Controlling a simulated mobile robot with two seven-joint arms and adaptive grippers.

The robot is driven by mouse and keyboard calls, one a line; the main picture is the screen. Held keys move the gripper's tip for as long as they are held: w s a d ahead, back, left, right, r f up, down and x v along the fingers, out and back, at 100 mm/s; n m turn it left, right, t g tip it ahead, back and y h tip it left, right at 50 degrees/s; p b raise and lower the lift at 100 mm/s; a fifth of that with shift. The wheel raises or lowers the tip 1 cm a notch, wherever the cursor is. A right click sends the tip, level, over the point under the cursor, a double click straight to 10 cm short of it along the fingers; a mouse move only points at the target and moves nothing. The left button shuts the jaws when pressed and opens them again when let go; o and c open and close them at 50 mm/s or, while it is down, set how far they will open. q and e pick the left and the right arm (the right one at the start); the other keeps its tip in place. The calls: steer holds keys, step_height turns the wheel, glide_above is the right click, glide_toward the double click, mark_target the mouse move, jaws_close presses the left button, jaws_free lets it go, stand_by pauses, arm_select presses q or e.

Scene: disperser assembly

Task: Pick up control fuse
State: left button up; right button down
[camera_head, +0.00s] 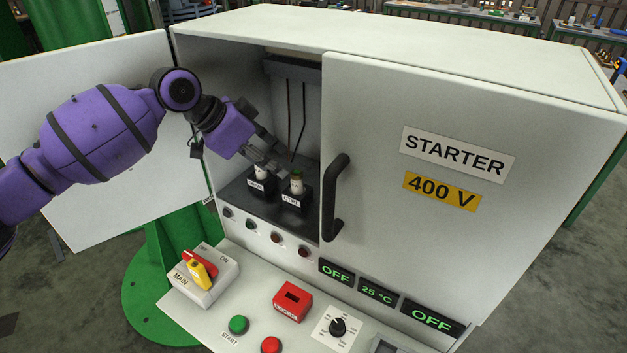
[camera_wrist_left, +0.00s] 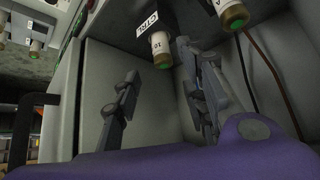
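The control fuse (camera_head: 296,184) stands upright in a black holder labelled CTRL inside the open cabinet. It is pale with a green and brown top. In the left wrist view the control fuse (camera_wrist_left: 161,46), marked 10, shows its green-centred end between and just beyond the fingertips. My left gripper (camera_head: 270,162) is inside the cabinet, tilted down beside the fuses. In the left wrist view my left gripper (camera_wrist_left: 157,60) has its fingers wide apart with nothing between them; I cannot tell whether either touches the fuse. My right gripper is not in view.
A second fuse (camera_head: 262,172) stands in a holder left of the control fuse, close to my gripper. The closed right door (camera_head: 450,240) with its black handle (camera_head: 336,198) bounds the opening. The left door (camera_head: 100,205) is swung open. Wires hang at the cabinet's back.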

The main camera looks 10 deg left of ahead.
mark_target(293, 174)
arm_select(q)
steer(key=x, duration=0.7)
steer(key=shift+w+d+f, duration=0.15)
steer(key=shift+f, duration=0.05)
jaws_close()
